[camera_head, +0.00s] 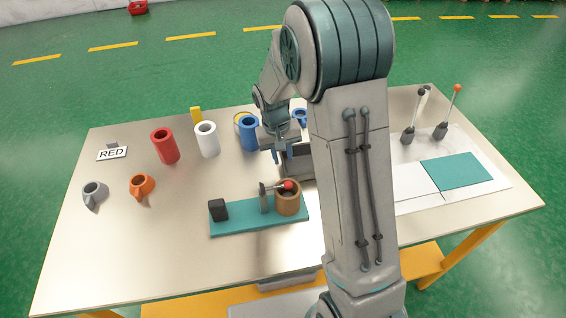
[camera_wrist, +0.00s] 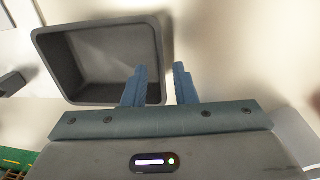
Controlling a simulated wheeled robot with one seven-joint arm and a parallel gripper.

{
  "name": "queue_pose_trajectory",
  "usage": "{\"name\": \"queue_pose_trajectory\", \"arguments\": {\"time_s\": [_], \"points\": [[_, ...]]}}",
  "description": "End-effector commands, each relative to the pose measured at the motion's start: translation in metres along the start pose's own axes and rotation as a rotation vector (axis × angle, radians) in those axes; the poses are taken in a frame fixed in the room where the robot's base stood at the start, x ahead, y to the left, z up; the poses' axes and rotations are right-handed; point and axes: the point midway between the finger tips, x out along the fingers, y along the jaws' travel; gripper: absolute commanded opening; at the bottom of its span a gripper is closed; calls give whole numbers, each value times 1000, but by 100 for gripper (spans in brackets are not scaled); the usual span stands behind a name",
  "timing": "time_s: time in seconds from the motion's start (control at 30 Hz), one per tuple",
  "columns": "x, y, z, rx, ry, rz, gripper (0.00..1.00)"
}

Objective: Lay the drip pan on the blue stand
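The drip pan (camera_wrist: 115,55) appears to be the dark grey, empty rectangular pan with rounded corners in the wrist view. In the head view the pan (camera_head: 297,165) is largely hidden by my arm. My gripper (camera_wrist: 160,70) is open, its two blue fingers apart. In the wrist view the pan's right wall shows between the fingers; I cannot tell whether they touch it. In the head view my gripper (camera_head: 283,153) points down at the pan's left end. No thing is plainly the blue stand; a blue hollow cylinder (camera_head: 249,138) stands left of my gripper.
Red (camera_head: 165,150) and white (camera_head: 207,143) hollow cylinders stand further left. A teal base (camera_head: 235,222) with a wooden cup (camera_head: 289,204) lies in front. A white board (camera_head: 410,183) with a teal patch (camera_head: 456,171) and two levers are at right. The table's front left is clear.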

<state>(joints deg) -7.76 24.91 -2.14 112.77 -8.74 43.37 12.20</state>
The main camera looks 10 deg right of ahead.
Motion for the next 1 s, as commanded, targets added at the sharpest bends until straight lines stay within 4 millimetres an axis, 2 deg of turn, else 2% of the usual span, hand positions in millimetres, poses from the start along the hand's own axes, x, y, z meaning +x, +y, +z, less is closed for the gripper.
{"name": "queue_pose_trajectory", "arguments": {"time_s": [0.03,0.2,0.33,0.47,0.57,0.67,0.77,1.0], "points": [[-13,0,-1,0,7,-1,25],[-49,0,-1,1,6,-2,25],[-68,0,-1,1,4,-1,25],[-79,0,0,1,2,-1,25],[-89,3,8,3,11,-7,25],[-103,10,26,5,32,-21,25],[-121,19,54,9,65,-41,25],[-147,36,132,11,151,-84,25]]}}
